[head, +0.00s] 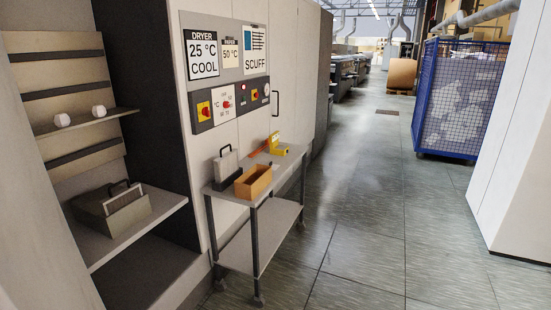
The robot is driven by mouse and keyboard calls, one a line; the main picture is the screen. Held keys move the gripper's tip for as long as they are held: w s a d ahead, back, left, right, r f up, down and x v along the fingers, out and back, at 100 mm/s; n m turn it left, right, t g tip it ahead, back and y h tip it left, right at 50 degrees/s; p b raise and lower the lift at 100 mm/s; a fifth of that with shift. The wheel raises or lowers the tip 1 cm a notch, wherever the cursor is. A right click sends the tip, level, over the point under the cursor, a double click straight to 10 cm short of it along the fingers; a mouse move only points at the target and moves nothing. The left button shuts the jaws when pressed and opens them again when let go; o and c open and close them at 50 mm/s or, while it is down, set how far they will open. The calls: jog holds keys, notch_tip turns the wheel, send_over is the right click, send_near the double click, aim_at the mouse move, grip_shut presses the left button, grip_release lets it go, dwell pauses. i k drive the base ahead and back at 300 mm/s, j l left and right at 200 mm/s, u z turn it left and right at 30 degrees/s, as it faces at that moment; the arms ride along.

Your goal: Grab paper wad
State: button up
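Two small white lumps that look like paper wads, a left one (62,120) and a right one (99,111), rest apart on a narrow upper shelf (80,125) at the left in the head view. No part of my gripper shows, so its place and state are hidden.
Below is a lower shelf (160,217) with a grey handled box (112,213). A small table (222,203) holds an orange-brown open box (253,181), another handled case (226,165) and a yellow item (279,149). A blue mesh cage (455,105) stands right. The middle floor is clear.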

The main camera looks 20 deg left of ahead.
aim_at(61, 119)
jog(key=i+j+u, duration=0.1)
jog(key=u, duration=0.35)
jog(key=i+u, duration=0.3)
jog(key=u, duration=0.2)
jog(key=i+l+u, duration=0.1)
jog(key=u, duration=0.35)
jog(key=i+l+u, duration=0.2)
jog(key=u, duration=0.25)
jog(key=i+l+u, duration=0.25)
jog(key=i+u, duration=0.2)
jog(key=i+l+u, duration=0.15)
jog(key=l, duration=0.2)
jog(key=l+u, duration=0.2)
jog(key=l, duration=0.15)
jog(key=i+l, duration=0.4)
jog(key=i+u, duration=0.05)
